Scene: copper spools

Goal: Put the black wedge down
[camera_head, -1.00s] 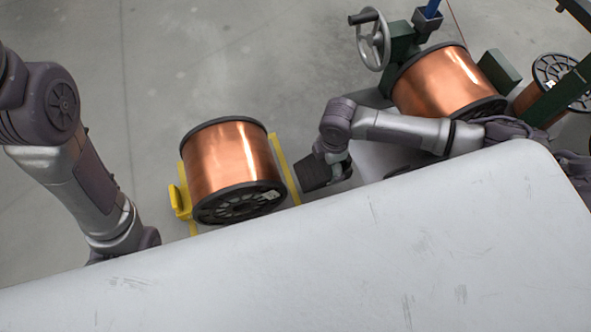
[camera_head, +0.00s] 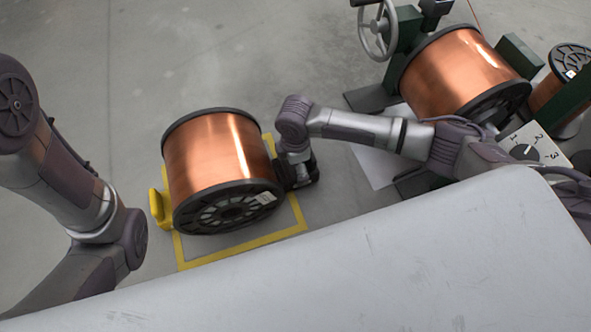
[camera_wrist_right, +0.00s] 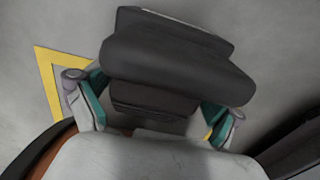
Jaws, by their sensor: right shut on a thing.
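The black wedge (camera_wrist_right: 175,60) fills the upper middle of the right wrist view, with the grey floor around it. My right gripper (camera_wrist_right: 155,103) is shut on it, a teal-padded finger at each side. In the head view my right gripper (camera_head: 302,176) is low beside the right side of a copper spool (camera_head: 212,160). The wedge is hard to tell from the dark gripper there. I cannot tell whether the wedge touches the floor or the spool. My left arm comes in from the left, but its gripper is out of view.
Another copper spool (camera_head: 462,72) on a green stand with a handwheel (camera_head: 377,36) is at upper right. Open floor lies behind the spool.

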